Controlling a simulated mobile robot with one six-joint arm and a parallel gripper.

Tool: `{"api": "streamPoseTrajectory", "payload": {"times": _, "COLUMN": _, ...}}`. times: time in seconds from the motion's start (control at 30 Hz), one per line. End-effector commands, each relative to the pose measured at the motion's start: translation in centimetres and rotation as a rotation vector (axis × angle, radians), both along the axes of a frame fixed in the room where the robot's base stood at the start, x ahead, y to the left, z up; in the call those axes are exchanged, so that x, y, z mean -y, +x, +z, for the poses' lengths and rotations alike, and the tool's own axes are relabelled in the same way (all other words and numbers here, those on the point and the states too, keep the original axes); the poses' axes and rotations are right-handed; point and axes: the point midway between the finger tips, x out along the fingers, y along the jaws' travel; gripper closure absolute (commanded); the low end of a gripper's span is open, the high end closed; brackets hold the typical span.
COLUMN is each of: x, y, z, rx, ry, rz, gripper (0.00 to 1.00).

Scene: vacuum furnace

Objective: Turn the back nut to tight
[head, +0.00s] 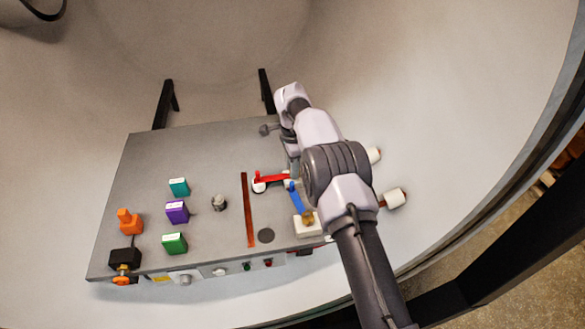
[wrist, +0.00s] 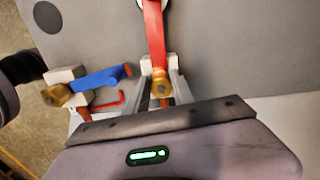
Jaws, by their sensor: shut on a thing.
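The back nut (wrist: 160,88) is brass and sits at the near end of a red bar (wrist: 154,35), against a white block, in the wrist view. My gripper (wrist: 162,98) has one finger on each side of this nut and is shut on it. In the head view the red bar (head: 272,179) shows, but my arm hides the back nut and my fingertips. A second brass nut (wrist: 55,95) sits on a white block beside a blue bar (wrist: 95,79). This front nut (head: 308,217) also shows in the head view, just left of my arm.
The grey panel (head: 150,160) carries teal (head: 179,187), purple (head: 177,212) and green (head: 174,243) blocks. A grey knob (head: 219,202) and a copper strip (head: 248,210) lie left of the bars. White cylinders (head: 393,198) stick out at right. The curved furnace wall surrounds the panel.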

Motion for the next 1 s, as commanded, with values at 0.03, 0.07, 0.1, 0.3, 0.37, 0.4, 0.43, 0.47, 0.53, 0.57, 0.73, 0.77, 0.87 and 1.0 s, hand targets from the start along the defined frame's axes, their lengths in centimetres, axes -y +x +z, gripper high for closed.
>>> {"api": "streamPoseTrajectory", "payload": {"times": 0.03, "x": 0.04, "y": 0.11, "z": 0.07, "rx": 0.003, "ry": -0.001, "rz": -0.019, "gripper": 1.00}}
{"api": "streamPoseTrajectory", "payload": {"times": 0.07, "x": 0.05, "y": 0.12, "z": 0.07, "rx": 0.003, "ry": -0.001, "rz": -0.033, "gripper": 1.00}}
{"api": "streamPoseTrajectory", "payload": {"times": 0.1, "x": 0.04, "y": 0.13, "z": 0.07, "rx": 0.003, "ry": -0.001, "rz": -0.048, "gripper": 1.00}}
{"api": "streamPoseTrajectory", "payload": {"times": 0.3, "x": 0.05, "y": 0.16, "z": 0.08, "rx": 0.003, "ry": -0.001, "rz": -0.104, "gripper": 1.00}}
{"api": "streamPoseTrajectory", "payload": {"times": 0.37, "x": 0.05, "y": 0.17, "z": 0.09, "rx": 0.003, "ry": -0.001, "rz": -0.113, "gripper": 1.00}}
{"api": "streamPoseTrajectory", "payload": {"times": 0.4, "x": 0.05, "y": 0.17, "z": 0.09, "rx": 0.003, "ry": -0.001, "rz": -0.118, "gripper": 1.00}}
{"api": "streamPoseTrajectory", "payload": {"times": 0.43, "x": 0.05, "y": 0.17, "z": 0.09, "rx": 0.003, "ry": -0.001, "rz": -0.121, "gripper": 1.00}}
{"api": "streamPoseTrajectory", "payload": {"times": 0.47, "x": 0.05, "y": 0.17, "z": 0.10, "rx": 0.003, "ry": -0.001, "rz": -0.123, "gripper": 1.00}}
{"api": "streamPoseTrajectory", "payload": {"times": 0.53, "x": 0.05, "y": 0.17, "z": 0.10, "rx": 0.003, "ry": -0.001, "rz": -0.126, "gripper": 1.00}}
{"api": "streamPoseTrajectory", "payload": {"times": 0.57, "x": 0.05, "y": 0.17, "z": 0.10, "rx": 0.003, "ry": -0.001, "rz": -0.127, "gripper": 1.00}}
{"api": "streamPoseTrajectory", "payload": {"times": 0.73, "x": 0.05, "y": 0.17, "z": 0.11, "rx": 0.003, "ry": -0.001, "rz": -0.127, "gripper": 1.00}}
{"api": "streamPoseTrajectory", "payload": {"times": 0.77, "x": 0.05, "y": 0.17, "z": 0.11, "rx": 0.003, "ry": -0.001, "rz": -0.127, "gripper": 1.00}}
{"api": "streamPoseTrajectory", "payload": {"times": 0.87, "x": 0.04, "y": 0.17, "z": 0.11, "rx": 0.003, "ry": 0.000, "rz": -0.127, "gripper": 0.69}}
{"api": "streamPoseTrajectory", "payload": {"times": 1.0, "x": 0.04, "y": 0.15, "z": 0.08, "rx": 0.002, "ry": 0.000, "rz": -0.126, "gripper": 0.49}}
